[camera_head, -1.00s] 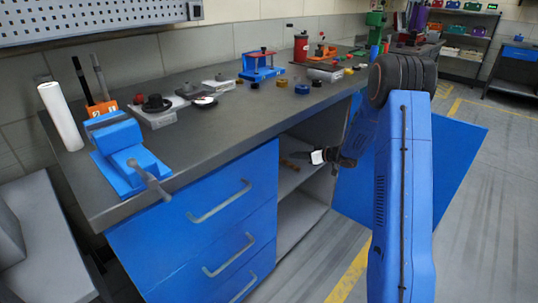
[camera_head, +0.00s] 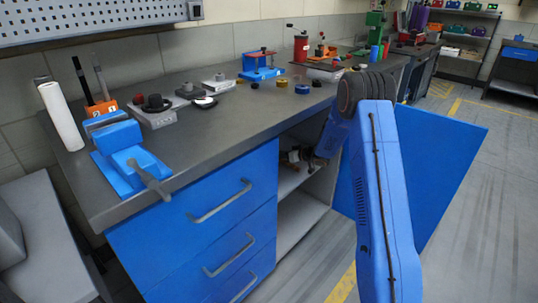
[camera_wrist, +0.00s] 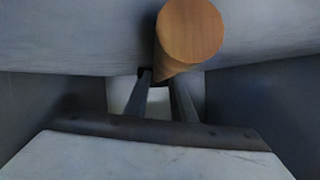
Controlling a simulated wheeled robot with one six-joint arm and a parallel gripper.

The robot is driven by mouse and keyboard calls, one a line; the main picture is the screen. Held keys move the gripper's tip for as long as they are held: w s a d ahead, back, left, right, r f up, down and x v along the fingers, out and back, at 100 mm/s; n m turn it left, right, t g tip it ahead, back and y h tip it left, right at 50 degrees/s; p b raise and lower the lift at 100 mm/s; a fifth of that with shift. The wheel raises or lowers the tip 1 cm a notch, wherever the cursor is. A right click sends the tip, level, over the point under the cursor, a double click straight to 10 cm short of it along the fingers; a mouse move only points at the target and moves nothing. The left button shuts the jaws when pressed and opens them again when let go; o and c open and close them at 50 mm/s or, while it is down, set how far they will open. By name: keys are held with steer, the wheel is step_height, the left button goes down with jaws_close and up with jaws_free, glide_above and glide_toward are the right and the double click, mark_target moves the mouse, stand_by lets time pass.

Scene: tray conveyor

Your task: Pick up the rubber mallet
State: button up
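A round wooden handle (camera_wrist: 190,32), which looks like the mallet's, shows end-on at the top of the wrist view. Its far end narrows down toward my fingertips, and no mallet head can be made out. My gripper (camera_wrist: 160,88) has its two dark fingers apart, with a pale surface showing between them. The handle overlaps the right fingertip; I cannot tell whether they touch. In the head view my gripper (camera_head: 302,158) is inside the open cabinet's upper compartment, small and dark, and the mallet cannot be told apart there.
The cabinet shelf (camera_head: 290,182) lies under my gripper, with the worktop (camera_head: 220,125) above. Blue drawers (camera_head: 215,215) stand to the left and an open blue door (camera_head: 440,165) to the right. A blue vise (camera_head: 125,155) and several parts sit on the worktop.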

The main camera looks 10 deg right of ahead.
steer(key=x, duration=0.2)
steer(key=shift+w+a+f, duration=0.15)
steer(key=shift+w, duration=0.1)
jaws_close()
